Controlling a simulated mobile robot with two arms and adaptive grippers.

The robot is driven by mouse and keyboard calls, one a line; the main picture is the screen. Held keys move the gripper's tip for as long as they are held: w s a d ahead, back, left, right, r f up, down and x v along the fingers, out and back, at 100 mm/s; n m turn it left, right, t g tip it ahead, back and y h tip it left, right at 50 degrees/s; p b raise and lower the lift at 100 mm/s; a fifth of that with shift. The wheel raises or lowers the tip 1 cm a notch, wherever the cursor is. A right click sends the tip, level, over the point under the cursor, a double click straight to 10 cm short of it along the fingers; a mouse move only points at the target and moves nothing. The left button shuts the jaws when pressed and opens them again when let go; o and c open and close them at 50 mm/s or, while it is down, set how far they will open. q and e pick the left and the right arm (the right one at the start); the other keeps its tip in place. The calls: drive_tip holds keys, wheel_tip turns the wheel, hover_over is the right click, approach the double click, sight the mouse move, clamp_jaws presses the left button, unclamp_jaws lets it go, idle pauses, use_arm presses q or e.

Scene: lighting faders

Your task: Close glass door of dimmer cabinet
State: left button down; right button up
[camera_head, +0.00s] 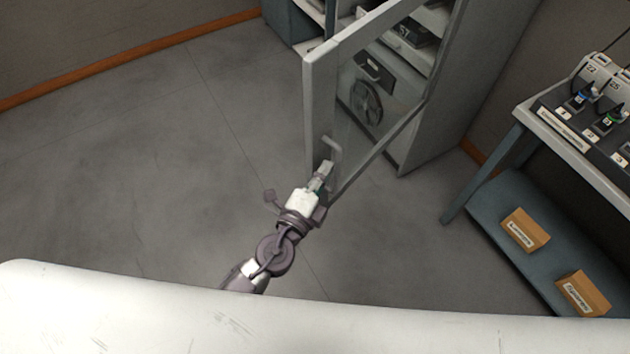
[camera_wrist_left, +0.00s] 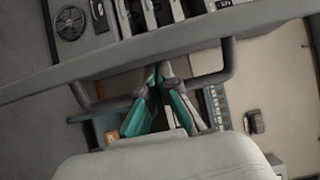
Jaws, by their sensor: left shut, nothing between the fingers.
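The dimmer cabinet (camera_head: 455,90) stands at the top with its glass door (camera_head: 385,85) swung open towards me. The door has a grey frame and a grey bar handle (camera_head: 333,150) near its free edge. In the left wrist view the door frame (camera_wrist_left: 150,55) crosses the picture at a slant, with the handle (camera_wrist_left: 228,62) showing on both sides of the fingers. My left gripper (camera_head: 325,172) is shut and empty, with its fingertips (camera_wrist_left: 160,72) close to the door frame by the handle. Whether they touch is unclear. My right gripper is out of view.
A table (camera_head: 545,118) with lighting fader panels (camera_head: 605,120) stands at the right. Two cardboard boxes (camera_head: 525,230) rest on its blue lower shelf (camera_head: 490,210). Equipment with a round fan (camera_head: 366,102) shows through the glass. The floor (camera_head: 150,170) at left is clear.

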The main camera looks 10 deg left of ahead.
use_arm(q)
drive_tip(key=shift+x, duration=1.1)
